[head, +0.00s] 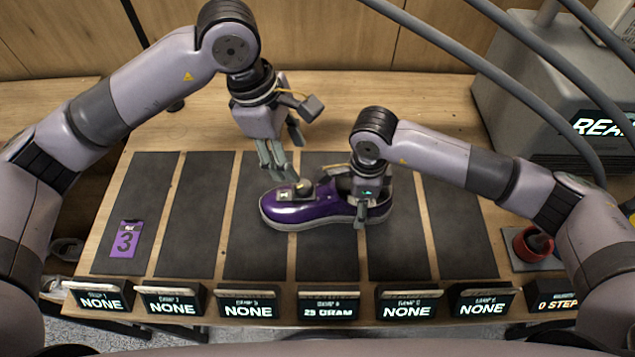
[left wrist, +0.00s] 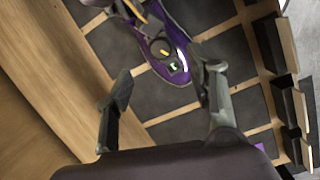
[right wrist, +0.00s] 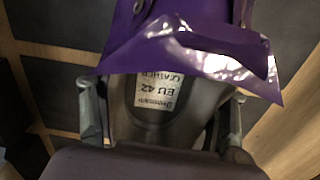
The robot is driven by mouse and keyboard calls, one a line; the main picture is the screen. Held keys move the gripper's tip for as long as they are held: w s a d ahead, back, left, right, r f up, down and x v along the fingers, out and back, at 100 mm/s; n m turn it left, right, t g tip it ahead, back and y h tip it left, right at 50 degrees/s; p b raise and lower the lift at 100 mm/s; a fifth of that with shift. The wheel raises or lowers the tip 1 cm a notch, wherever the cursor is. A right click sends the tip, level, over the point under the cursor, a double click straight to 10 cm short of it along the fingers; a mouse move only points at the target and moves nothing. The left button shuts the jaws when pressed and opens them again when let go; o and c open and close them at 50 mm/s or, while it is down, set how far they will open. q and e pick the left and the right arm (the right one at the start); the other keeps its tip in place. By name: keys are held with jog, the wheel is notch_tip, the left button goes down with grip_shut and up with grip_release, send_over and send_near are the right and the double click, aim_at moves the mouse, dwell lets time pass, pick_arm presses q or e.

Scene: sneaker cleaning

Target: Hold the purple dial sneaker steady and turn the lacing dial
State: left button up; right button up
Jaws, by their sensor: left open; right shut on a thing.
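The purple sneaker (head: 285,213) sits upright on the dark mats, toe to the left, with a pale sole. Its lacing dial (head: 304,187) is a round grey knob on top; it also shows with a yellow mark in the left wrist view (left wrist: 160,48). My left gripper (head: 279,160) is open and empty, above and behind the toe, apart from the dial. My right gripper (head: 362,212) is shut on the sneaker's heel end. In the right wrist view the fingers flank the shoe opening, where an insole label (right wrist: 160,90) reads EU 42. The right arm hides part of the heel.
Dark mats (head: 185,215) in a row cover the wooden table (head: 420,100), mostly bare. A purple card marked 3 (head: 125,239) lies at left. Display blocks (head: 247,307) line the front edge. A grey machine (head: 530,80) with hoses and a red cup (head: 532,245) stand at right.

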aim_at(304, 185)
pick_arm(q)
jog(key=f+m+y, duration=0.1)
jog(key=f+m, duration=0.1)
jog(key=f, duration=0.1)
jog(key=d+f+m+y, duration=0.1)
jog(key=f+m, duration=0.1)
jog(key=f, duration=0.1)
jog(key=d+f+m, duration=0.1)
jog(key=f+m, duration=0.1)
jog(key=f, duration=0.2)
jog(key=shift+w+m+y, duration=0.25)
jog(key=shift+m+y, duration=0.15)
jog(key=c, duration=1.1)
jog(key=shift+c, duration=0.2)
